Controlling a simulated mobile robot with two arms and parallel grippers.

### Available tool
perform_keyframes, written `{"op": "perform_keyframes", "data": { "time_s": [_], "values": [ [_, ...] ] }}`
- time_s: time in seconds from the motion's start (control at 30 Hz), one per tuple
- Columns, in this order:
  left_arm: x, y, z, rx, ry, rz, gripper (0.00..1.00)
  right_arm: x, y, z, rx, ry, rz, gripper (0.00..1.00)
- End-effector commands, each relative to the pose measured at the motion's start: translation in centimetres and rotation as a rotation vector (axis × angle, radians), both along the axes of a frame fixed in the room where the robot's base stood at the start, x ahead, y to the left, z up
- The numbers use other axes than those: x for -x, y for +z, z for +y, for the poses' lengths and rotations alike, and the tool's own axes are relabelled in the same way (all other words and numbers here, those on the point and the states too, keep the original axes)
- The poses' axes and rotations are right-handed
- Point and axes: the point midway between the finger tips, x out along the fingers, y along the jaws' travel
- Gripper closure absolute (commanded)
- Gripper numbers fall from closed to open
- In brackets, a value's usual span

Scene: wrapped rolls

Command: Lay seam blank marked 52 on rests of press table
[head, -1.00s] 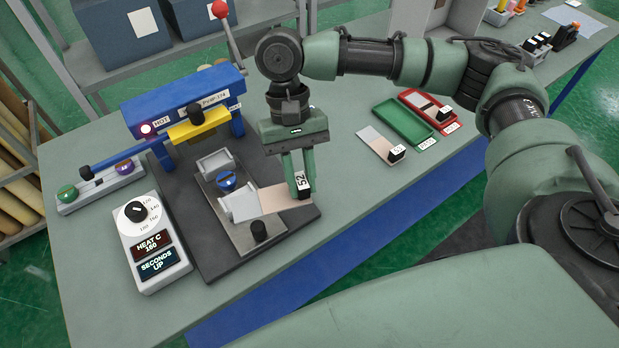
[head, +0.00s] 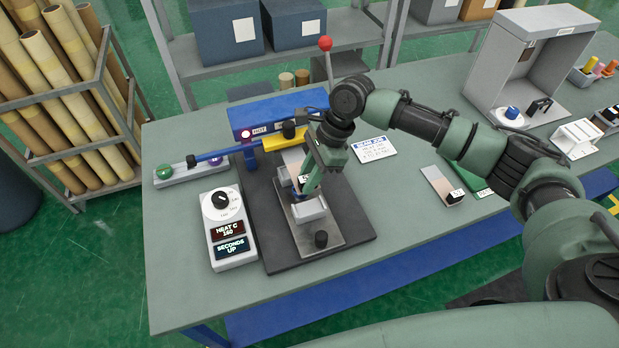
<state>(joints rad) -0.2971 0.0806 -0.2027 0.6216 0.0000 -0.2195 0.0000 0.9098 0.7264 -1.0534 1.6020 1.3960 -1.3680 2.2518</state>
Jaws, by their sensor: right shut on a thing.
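My right gripper (head: 307,190) is shut on the black end block of the seam blank marked 52. The blank's pale strip (head: 293,158) runs from the jaws back toward the yellow press head (head: 284,139). The press table (head: 319,234) is a grey plate on a dark base. Its front rest (head: 310,209), a pale block, shows just in front of the jaws. My left gripper is not in view.
The press's lever with a red knob (head: 325,43) rises behind my wrist. A heat control box (head: 231,228) stands left of the press. Another blank (head: 437,183) and a green tray (head: 481,184) lie to the right.

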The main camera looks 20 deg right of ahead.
Motion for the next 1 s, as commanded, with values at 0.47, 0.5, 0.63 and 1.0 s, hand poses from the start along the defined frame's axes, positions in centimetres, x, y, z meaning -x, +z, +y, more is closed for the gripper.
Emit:
{"op": "perform_keyframes", "data": {
  "time_s": [0.47, 0.5, 0.63, 1.0],
  "values": [
    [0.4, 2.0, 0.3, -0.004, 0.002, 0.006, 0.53, 0.1, 0.0, 0.0, -0.004, 0.002, 0.004, 1.00],
    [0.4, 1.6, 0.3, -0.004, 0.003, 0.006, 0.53, 0.1, -0.8, 0.1, -0.004, 0.002, 0.003, 1.00],
    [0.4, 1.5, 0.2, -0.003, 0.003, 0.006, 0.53, 0.1, -2.1, 0.0, -0.003, 0.001, 0.003, 1.00],
    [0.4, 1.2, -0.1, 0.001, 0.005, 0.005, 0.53, 0.0, -4.7, 0.0, -0.003, 0.004, 0.001, 1.00]
  ]
}}
